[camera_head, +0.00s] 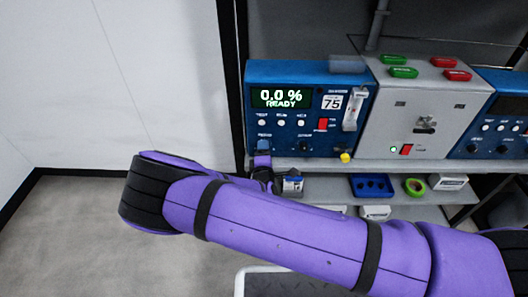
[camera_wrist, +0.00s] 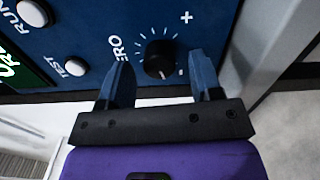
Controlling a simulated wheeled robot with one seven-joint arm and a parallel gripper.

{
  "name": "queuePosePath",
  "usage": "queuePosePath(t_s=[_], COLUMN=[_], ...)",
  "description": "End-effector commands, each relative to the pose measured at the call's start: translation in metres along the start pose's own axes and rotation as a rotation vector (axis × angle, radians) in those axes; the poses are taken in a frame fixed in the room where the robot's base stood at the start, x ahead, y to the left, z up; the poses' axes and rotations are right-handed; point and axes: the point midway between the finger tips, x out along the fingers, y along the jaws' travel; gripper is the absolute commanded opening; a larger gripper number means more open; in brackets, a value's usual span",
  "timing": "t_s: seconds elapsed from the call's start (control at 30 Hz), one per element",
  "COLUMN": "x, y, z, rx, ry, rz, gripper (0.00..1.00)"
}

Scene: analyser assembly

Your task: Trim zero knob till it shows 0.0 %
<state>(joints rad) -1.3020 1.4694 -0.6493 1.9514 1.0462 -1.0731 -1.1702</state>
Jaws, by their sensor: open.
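The blue analyser (camera_head: 335,137) has a display (camera_head: 281,98) that reads 0.0 % with READY below it. In the wrist view, the black zero knob (camera_wrist: 160,58) has a white dial scale around it, with plus and minus marks. My gripper (camera_wrist: 160,68) is open, with one blue finger on each side of the knob and a visible gap to each. I cannot tell how far the fingertips are from the panel. In the head view my gripper (camera_head: 263,150) is at the panel's lower left and hides the knob.
Nearby are the white test button (camera_wrist: 75,66), a red switch (camera_head: 323,124) and a yellow knob (camera_head: 345,157). A grey unit (camera_head: 412,118) with green and red blocks on top stands to the right. The lower shelf holds a blue tray (camera_head: 371,186) and green tape (camera_head: 415,187).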

Motion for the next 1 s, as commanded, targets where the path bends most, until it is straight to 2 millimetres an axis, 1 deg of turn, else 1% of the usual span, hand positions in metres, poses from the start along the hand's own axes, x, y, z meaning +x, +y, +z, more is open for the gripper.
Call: queuePosePath(t_s=[0.17, 0.4, 0.5, 0.6, 0.8, 1.0], x=[-0.021, -0.067, -0.083, -0.095, -0.106, -0.106], y=[0.0, 0.0, 0.0, 0.0, 0.0, 0.0], z=[-0.001, -0.001, -0.001, -0.001, -0.001, -0.001], rx=[0.0, -0.001, -0.001, -0.001, 0.0, 0.0], ry=[0.002, 0.002, 0.003, 0.002, 0.001, 0.001], rz=[-0.003, -0.002, -0.001, -0.001, -0.001, 0.0], gripper=[0.59, 0.59, 0.59, 0.59, 0.59, 0.59])
